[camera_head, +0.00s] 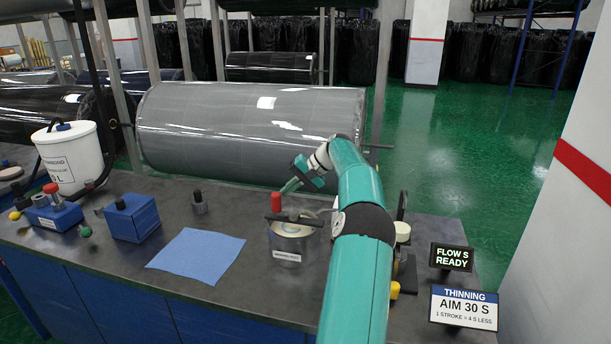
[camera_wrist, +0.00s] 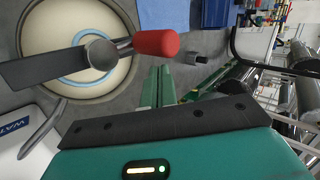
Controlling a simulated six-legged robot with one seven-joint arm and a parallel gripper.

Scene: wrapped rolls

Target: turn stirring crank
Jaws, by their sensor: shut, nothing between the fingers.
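The stirring crank has a dark flat bar (camera_wrist: 50,68) on a round hub and a red handle (camera_wrist: 155,43). It sits over a metal can (camera_head: 286,246) with a pale round top on the bench; the red handle also shows in the head view (camera_head: 276,201), upright on the left side of the can. My gripper (camera_wrist: 161,70) is shut and empty, its green fingers right beside the red handle. In the head view my gripper (camera_head: 289,187) is just above and right of the handle. I cannot tell whether the fingertips touch it.
A blue cloth (camera_head: 198,253) lies left of the can. A blue box (camera_head: 132,218) and a white bucket (camera_head: 70,158) stand farther left. A "FLOW S READY" display (camera_head: 451,256) and a "THINNING AIM 30 S" sign (camera_head: 464,308) are at right. A large grey wrapped roll (camera_head: 250,125) lies behind the bench.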

